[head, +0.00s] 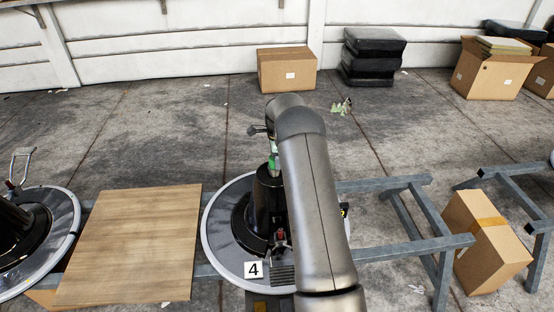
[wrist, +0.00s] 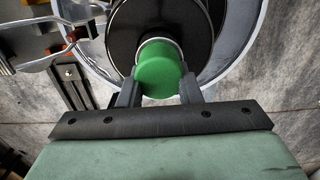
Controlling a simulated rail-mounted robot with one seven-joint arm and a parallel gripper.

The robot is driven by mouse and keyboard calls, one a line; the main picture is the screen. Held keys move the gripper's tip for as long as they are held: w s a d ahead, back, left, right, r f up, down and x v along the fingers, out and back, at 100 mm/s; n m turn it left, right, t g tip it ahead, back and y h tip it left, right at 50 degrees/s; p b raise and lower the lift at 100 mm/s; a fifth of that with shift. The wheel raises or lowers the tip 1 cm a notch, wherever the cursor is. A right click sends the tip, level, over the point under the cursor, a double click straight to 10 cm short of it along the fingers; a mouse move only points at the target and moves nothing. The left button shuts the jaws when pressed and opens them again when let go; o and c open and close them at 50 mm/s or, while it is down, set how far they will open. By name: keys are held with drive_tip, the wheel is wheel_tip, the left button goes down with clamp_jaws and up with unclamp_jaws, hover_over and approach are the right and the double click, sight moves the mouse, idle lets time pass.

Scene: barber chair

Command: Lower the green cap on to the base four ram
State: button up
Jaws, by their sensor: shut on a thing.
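My gripper (wrist: 160,91) is shut on the green cap (wrist: 158,68), with one dark finger on each side of it. In the head view the green cap (head: 273,161) shows as a small patch left of my arm, at the top of the black ram (head: 264,192). Base four (head: 213,232) is a round grey-rimmed plate with a black middle, marked by a white "4" card (head: 253,270). In the wrist view the black round part of the base (wrist: 122,30) lies behind the cap. I cannot tell whether cap and ram touch. My arm hides the base's right side.
A wooden board (head: 130,245) lies left of base four, with another round base (head: 66,232) beyond it. Grey metal frames (head: 415,247) and a cardboard box (head: 487,240) stand to the right. A metal lever (wrist: 45,62) shows at upper left in the wrist view.

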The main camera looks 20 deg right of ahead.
drive_tip(key=shift+f, duration=0.5)
drive_tip(key=o, duration=1)
drive_tip(key=shift+o, duration=0.2)
drive_tip(key=shift+r+p, duration=2.2)
drive_tip(key=shift+r, duration=2.4)
